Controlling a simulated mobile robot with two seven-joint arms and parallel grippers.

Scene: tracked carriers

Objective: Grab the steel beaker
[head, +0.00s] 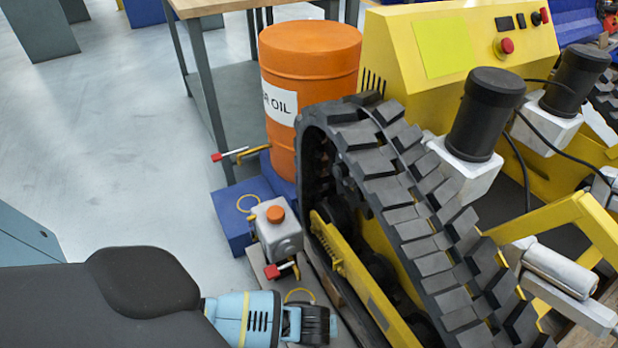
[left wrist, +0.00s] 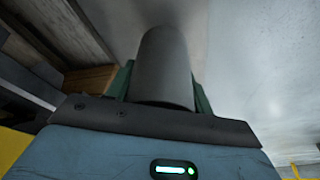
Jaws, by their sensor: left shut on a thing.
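The steel beaker (left wrist: 164,62) shows in the left wrist view as a plain grey cylinder. It stands up between the green fingers of my left gripper (left wrist: 162,88), which is shut on it. In the head view I cannot make out the beaker or the left fingers; my dark left arm covers the lower left. My right gripper is in neither view.
A yellow tracked carrier with a black track (head: 425,235) fills the right of the head view. An orange oil drum (head: 310,60) stands beside it, near a wooden-topped workbench (head: 205,5). Pale floor (head: 100,150) is open at left.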

